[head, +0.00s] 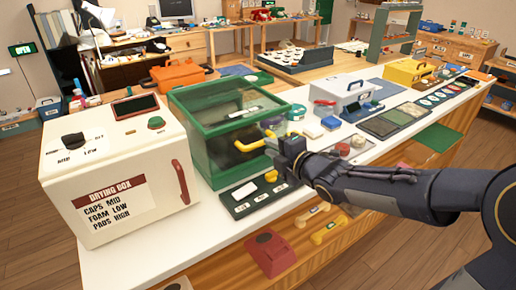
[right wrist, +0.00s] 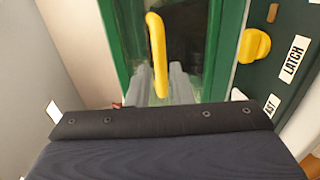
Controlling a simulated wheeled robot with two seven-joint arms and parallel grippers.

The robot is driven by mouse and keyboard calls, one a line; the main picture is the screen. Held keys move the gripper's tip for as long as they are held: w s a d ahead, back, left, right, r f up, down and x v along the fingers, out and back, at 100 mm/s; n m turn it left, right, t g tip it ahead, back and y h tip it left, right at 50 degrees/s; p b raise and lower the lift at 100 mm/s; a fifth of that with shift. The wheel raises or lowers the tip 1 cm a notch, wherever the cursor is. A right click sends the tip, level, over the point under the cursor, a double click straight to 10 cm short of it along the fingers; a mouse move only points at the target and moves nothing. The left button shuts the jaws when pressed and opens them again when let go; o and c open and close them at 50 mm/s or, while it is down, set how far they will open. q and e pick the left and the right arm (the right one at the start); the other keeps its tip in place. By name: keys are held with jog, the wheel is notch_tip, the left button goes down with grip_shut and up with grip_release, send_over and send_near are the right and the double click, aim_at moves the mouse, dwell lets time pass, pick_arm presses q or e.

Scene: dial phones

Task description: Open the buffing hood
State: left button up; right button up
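The buffing hood (head: 215,158) is a green-framed box with clear panels, standing on the white bench top; its lid looks closed. Its yellow handle (head: 247,147) is on the front, and it also shows in the right wrist view (right wrist: 157,45). My right gripper (head: 272,143) is at the handle, with the grey fingers on either side of its lower part. I cannot tell whether they press on it. A yellow latch knob (right wrist: 254,45), beside a LATCH label, is on the dark panel (head: 250,205) before the hood. My left gripper is not in view.
A white drying box (head: 155,205) with a red handle stands close left of the hood. A white case (head: 345,92), dark trays (head: 385,125) and small items lie to the right. A red device (head: 270,252) sits on the lower shelf.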

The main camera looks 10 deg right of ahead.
aim_at(263, 144)
jog(key=x, duration=0.5)
grip_shut()
